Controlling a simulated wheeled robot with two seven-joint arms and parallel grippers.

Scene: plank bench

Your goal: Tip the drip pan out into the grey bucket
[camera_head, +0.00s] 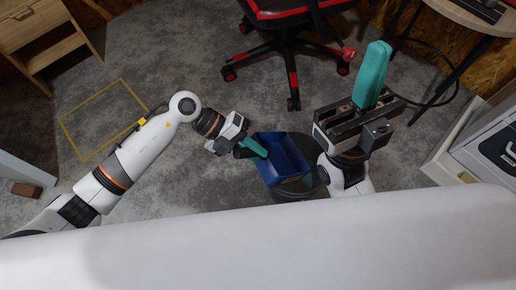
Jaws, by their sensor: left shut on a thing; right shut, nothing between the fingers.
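The blue drip pan (286,151) is in the middle of the head view, its open inside partly showing. It looks tilted, but I cannot tell how far, and I cannot make out any contents. My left gripper (254,147) is shut on the pan at its left edge, with its teal fingers against it. A dark grey rounded thing (300,188), which looks like the grey bucket, shows just below the pan. The pan, my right arm and my white body hide much of it. My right gripper (372,74) is shut and empty to the right, its teal fingers pointing up the picture.
An office chair (288,43) with red trim stands behind. A wooden cabinet (42,30) is at the upper left, a round table (480,15) at the upper right. White and grey boxes (488,145) stand at the right. A yellow outlined square (103,120) marks clear floor at the left.

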